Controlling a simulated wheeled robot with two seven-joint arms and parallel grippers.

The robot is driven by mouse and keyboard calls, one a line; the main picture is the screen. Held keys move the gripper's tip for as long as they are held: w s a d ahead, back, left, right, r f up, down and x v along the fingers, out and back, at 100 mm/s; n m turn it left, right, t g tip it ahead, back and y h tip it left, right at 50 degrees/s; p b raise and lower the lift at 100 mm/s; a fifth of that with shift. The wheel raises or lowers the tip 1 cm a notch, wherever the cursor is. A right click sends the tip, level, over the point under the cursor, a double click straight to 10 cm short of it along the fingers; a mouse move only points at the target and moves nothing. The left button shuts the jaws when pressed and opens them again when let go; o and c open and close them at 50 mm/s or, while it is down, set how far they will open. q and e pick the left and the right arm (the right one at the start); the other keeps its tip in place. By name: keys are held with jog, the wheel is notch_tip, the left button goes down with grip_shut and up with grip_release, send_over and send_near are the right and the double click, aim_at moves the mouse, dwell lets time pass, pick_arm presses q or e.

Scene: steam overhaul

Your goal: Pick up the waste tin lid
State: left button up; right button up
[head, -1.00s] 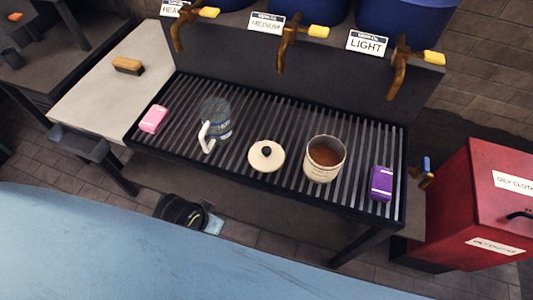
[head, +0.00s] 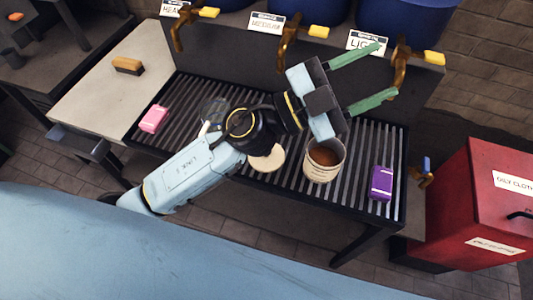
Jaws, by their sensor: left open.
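The waste tin lid (head: 268,162) is a cream disc lying on the slatted rack. Its dark knob is hidden behind my left arm, and only its lower part shows. The open waste tin (head: 321,170) stands upright to its right, with brown contents. My left gripper (head: 381,73) is open and empty, with green fingers spread. In the picture it lies above and right of the tin, in front of the back panel and taps. My right gripper is not in view.
A clear jug (head: 212,108) stands left of the lid, partly covered by my arm. A pink block (head: 153,119) and a purple pack (head: 382,183) lie on the slatted rack (head: 180,95). Brown taps (head: 288,45) project from the back panel. A red bin (head: 470,205) stands at right.

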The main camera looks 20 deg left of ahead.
pick_arm(q)
jog(key=s+d+f+m+g, duration=0.25)
jog(key=d+m+g, duration=0.2)
jog(key=g, duration=0.25)
jog(key=m+g+y, duration=0.2)
jog(key=g+y, duration=0.1)
jog(key=y, duration=1.8)
send_over(268, 151)
notch_tip(268, 151, down, 26)
jog(key=shift+f+b, duration=0.2)
jog(key=shift+b, duration=0.1)
jog(key=shift+w+a+f, duration=0.1)
jog(key=shift+f, duration=1.45)
jog(key=shift+w+a+f, duration=0.1)
jog(key=shift+f, duration=1.4)
jog(key=shift+c, duration=0.2)
